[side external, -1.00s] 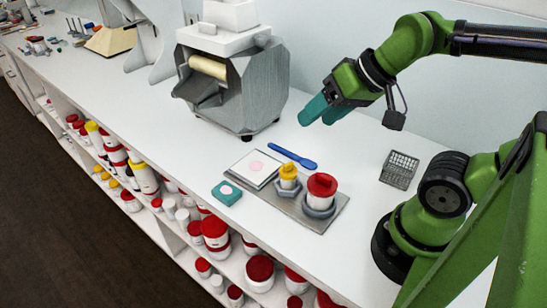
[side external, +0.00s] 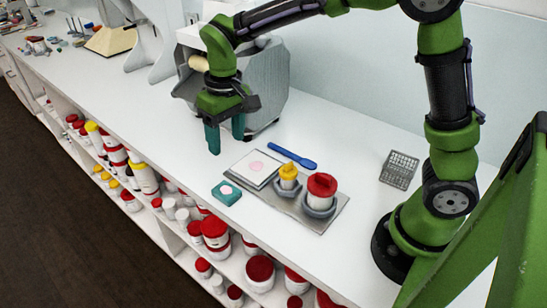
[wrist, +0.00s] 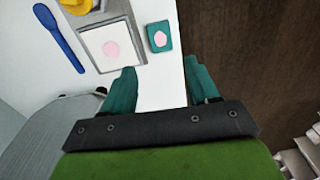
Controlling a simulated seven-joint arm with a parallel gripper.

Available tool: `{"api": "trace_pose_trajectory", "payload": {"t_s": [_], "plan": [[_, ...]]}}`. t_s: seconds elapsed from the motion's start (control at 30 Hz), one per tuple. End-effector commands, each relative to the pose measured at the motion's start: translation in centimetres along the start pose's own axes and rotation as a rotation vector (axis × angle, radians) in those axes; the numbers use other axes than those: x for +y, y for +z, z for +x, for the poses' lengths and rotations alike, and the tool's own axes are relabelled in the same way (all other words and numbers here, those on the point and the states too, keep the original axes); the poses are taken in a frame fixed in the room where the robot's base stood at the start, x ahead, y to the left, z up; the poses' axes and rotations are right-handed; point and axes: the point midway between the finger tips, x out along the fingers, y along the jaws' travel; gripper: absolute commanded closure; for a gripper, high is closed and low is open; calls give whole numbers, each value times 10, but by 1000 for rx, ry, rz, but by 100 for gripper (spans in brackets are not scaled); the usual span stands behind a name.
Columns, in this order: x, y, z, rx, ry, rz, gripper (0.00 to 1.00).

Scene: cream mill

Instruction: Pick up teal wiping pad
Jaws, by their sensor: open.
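The teal wiping pad (side external: 226,193) lies flat on the white counter, near its front edge and just left of the metal tray. It has a pale pink spot on top. In the wrist view the pad (wrist: 153,46) shows beyond the fingertips. My gripper (side external: 226,146) has teal fingers pointing down and is above the counter, behind the pad and apart from it. In the wrist view my gripper (wrist: 160,75) is open, with nothing between its fingers.
A metal tray (side external: 318,222) holds a white square plate (side external: 252,168), a yellow-topped jar (side external: 289,172) and a red-topped jar (side external: 321,186). A blue spatula (side external: 292,156) lies behind. The grey mill (side external: 264,85) stands close behind my gripper. A wire basket (side external: 400,169) is at right.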

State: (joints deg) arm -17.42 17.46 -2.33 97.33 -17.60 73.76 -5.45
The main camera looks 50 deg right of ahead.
Motion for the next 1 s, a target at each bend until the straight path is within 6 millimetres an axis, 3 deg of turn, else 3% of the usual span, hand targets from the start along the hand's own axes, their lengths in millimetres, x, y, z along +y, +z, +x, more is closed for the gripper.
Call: {"api": "trace_pose_trajectory", "payload": {"t_s": [0.13,0.2,0.27,0.7,1.0], "plan": [[-6,-23,2,-26,40,-19,40],[-6,-26,-6,-21,44,-21,40],[-5,-23,-2,-34,48,-21,40],[0,-18,86,-40,47,-22,40],[0,-17,113,-36,45,-21,40]]}}
